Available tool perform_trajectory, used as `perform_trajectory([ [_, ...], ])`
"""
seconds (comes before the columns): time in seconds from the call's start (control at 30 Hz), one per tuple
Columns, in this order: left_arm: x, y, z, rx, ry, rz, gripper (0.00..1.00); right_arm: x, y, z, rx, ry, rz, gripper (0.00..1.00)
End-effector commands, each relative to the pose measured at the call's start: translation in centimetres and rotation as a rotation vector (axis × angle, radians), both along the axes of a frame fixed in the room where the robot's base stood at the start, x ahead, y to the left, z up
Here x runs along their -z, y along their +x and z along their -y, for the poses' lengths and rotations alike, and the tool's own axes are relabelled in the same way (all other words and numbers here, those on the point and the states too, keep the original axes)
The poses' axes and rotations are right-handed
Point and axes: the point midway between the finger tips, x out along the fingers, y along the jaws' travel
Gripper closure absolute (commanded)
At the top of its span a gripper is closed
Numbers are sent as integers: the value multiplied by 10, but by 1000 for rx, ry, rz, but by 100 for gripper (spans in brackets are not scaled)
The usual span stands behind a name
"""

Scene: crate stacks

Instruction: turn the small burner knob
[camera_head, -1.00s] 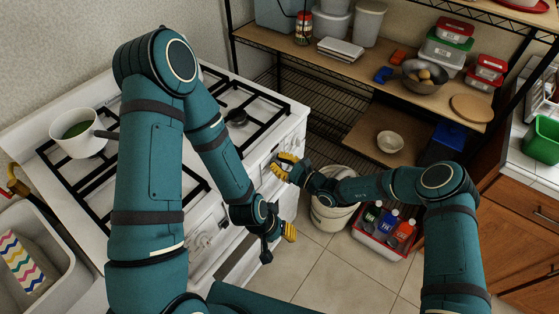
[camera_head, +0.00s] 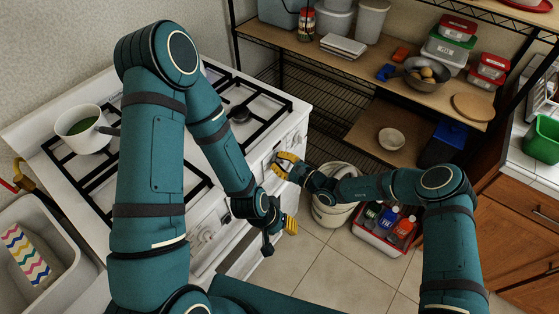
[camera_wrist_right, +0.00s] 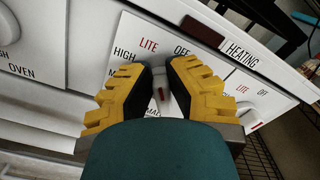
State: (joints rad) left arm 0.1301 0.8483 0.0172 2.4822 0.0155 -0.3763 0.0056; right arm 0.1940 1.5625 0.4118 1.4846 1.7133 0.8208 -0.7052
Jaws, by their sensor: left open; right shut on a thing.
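The small burner knob (camera_wrist_right: 159,86) is a white knob with a red mark on the stove's front panel. In the right wrist view it sits between the dark pads of my right gripper (camera_wrist_right: 158,78), which is shut on it. The fingers and wrist hide part of the knob and the lower dial print. LITE, OFF and HIGH show above it. In the head view my right gripper (camera_head: 284,164) is at the front panel, and the knob cannot be made out. My left gripper (camera_head: 280,235) is open and empty, lower down in front of the stove.
The white stove (camera_head: 258,150) has black grates and a white pot (camera_head: 70,118) at the left. Another knob (camera_wrist_right: 246,106) is right of the held one, and an oven knob (camera_wrist_right: 8,26) is left. A bucket (camera_head: 330,213) and a bottle crate (camera_head: 372,240) stand on the floor.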

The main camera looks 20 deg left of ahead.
Motion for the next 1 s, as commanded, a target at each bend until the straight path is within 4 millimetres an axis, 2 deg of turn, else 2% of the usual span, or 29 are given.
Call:
perform_trajectory([
  [0.1,0,0,0,0,0,0,57,-1,0,-2,0,2,1,100],
  [0.13,0,0,0,0,0,0,57,-1,0,-2,0,2,1,80],
  [0.2,0,0,0,0,0,0,57,-1,0,-2,0,2,1,56],
  [0.5,0,0,0,0,0,0,57,-1,0,0,-1,1,-1,54],
  [0.63,0,0,0,0,0,0,57,-1,-2,6,1,1,-2,54],
  [0.77,0,0,0,0,0,0,57,0,-8,25,1,1,-3,54],
  [1.0,0,0,0,0,0,0,57,0,-25,71,1,0,-2,54],
])
